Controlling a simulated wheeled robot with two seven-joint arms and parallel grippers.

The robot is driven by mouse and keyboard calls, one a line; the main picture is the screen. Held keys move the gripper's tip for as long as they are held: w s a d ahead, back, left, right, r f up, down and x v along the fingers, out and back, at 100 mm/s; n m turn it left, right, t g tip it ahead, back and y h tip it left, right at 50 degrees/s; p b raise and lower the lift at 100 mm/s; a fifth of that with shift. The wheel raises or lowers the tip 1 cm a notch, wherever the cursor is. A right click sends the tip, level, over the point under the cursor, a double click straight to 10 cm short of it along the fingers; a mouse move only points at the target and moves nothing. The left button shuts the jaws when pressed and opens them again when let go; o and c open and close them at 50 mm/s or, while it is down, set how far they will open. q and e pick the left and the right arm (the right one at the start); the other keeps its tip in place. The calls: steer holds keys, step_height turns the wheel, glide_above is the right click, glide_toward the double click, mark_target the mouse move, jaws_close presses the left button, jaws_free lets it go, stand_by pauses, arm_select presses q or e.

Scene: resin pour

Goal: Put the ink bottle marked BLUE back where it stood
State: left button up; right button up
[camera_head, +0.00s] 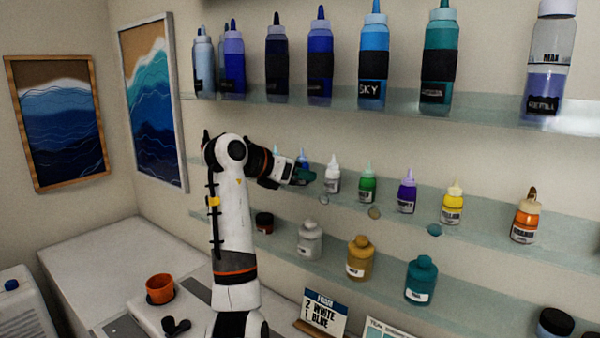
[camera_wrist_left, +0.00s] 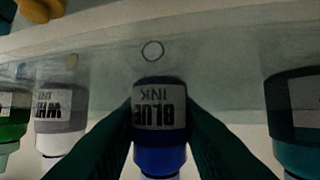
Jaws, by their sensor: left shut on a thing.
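The ink bottle marked BLUE (camera_wrist_left: 160,115) is held between the two dark green fingers of my left gripper (camera_wrist_left: 160,140). Its label reads upside down in the left wrist view. In the head view the left gripper (camera_head: 303,175) is at the middle glass shelf (camera_head: 480,225) and hides most of the bottle; a little blue (camera_head: 303,155) shows above it. A small ring mark (camera_wrist_left: 152,50) shows just beyond the bottle's base in the wrist view. I cannot tell whether the base touches the shelf. My right gripper is not in view.
A white bottle (camera_head: 333,181) stands to the right of the gripper, then green (camera_head: 368,185), purple, yellow and orange ones. A teal-blue bottle (camera_wrist_left: 294,110) is at the wrist view's right. Large bottles stand above; jars stand below. An orange cup (camera_head: 160,289) is on the counter.

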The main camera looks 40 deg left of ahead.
arm_select(q)
steer(key=o, duration=0.9)
steer(key=shift+f, duration=0.1)
steer(key=shift+o, duration=0.2)
steer(key=shift+r, duration=0.3)
steer(key=shift+s+a, duration=0.1)
steer(key=shift+s, duration=0.2)
steer(key=b+v, duration=0.2)
steer(key=v, duration=0.9)
steer(key=shift+s+r+b, duration=0.15)
steer(key=shift+b, duration=0.15)
